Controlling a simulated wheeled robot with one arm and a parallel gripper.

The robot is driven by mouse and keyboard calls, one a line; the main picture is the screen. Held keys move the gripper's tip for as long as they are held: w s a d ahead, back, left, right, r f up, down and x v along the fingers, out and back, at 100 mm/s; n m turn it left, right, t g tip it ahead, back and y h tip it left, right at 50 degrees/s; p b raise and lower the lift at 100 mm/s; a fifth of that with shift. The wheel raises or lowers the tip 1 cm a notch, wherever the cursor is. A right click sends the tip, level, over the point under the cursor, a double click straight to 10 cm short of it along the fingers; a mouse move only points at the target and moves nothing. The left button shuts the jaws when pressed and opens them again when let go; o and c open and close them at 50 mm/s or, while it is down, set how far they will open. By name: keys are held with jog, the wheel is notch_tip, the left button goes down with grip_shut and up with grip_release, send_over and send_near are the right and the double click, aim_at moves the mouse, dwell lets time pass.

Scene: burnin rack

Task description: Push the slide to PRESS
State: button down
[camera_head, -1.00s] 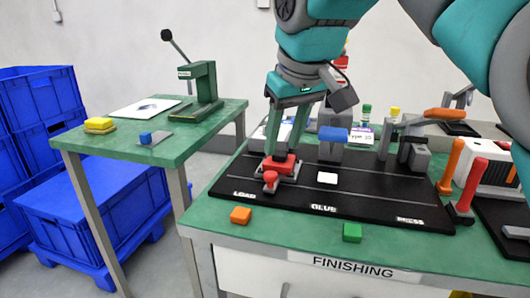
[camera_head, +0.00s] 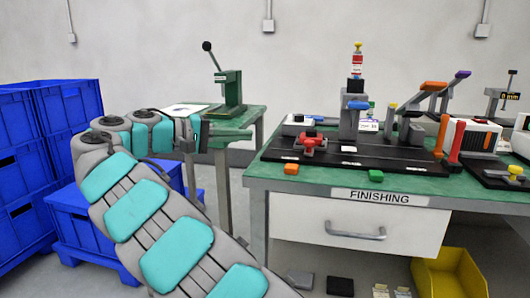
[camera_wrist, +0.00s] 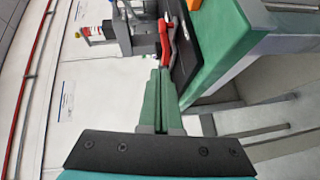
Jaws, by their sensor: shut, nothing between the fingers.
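The red slide (camera_head: 312,143) with its knob sits on the black track (camera_head: 375,160) at the left end, where the first of three small white labels lies. The labels are too small to read now. The right end of the track is bare. My gripper (camera_head: 250,133) is left of the slide and apart from it, pointing right. In the wrist view my gripper (camera_wrist: 160,72) shows its green fingers together and empty. The red slide (camera_wrist: 165,40) shows beyond the fingertips in that view.
An orange block (camera_head: 291,169) and a green block (camera_head: 398,171) lie at the front edge of the green FINISHING table (camera_head: 330,178). Blue crates (camera_head: 40,160) stand left. A yellow bin (camera_head: 450,275) is below.

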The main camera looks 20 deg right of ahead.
jog(key=d, duration=0.3)
jog(key=d+f, duration=0.1)
jog(key=d, duration=0.2)
jog(key=d+b, duration=0.1)
jog(key=d, duration=0.2)
jog(key=shift+w+f, duration=0.2)
jog(key=shift+f, duration=0.05)
jog(key=shift+s+d+f, duration=0.2)
jog(key=shift+s+d, duration=0.6)
jog(key=shift+d, duration=0.3)
jog(key=shift+s+d+f+b, duration=0.1)
jog(key=shift+s+d+b, duration=0.2)
jog(key=shift+s+d, duration=0.2)
jog(key=shift+d, duration=0.15)
jog(key=shift+s+d, duration=0.2)
jog(key=shift+d, duration=0.05)
jog(key=s+d, duration=0.4)
jog(key=d, duration=0.3)
jog(key=s+d+b, duration=0.1)
jog(key=s+d, duration=0.4)
jog(key=d, duration=0.2)
jog(key=s+d+b, duration=0.1)
jog(key=s+d, duration=0.4)
jog(key=d, duration=0.2)
jog(key=shift+s, duration=0.1)
jog(key=shift+d, duration=0.1)
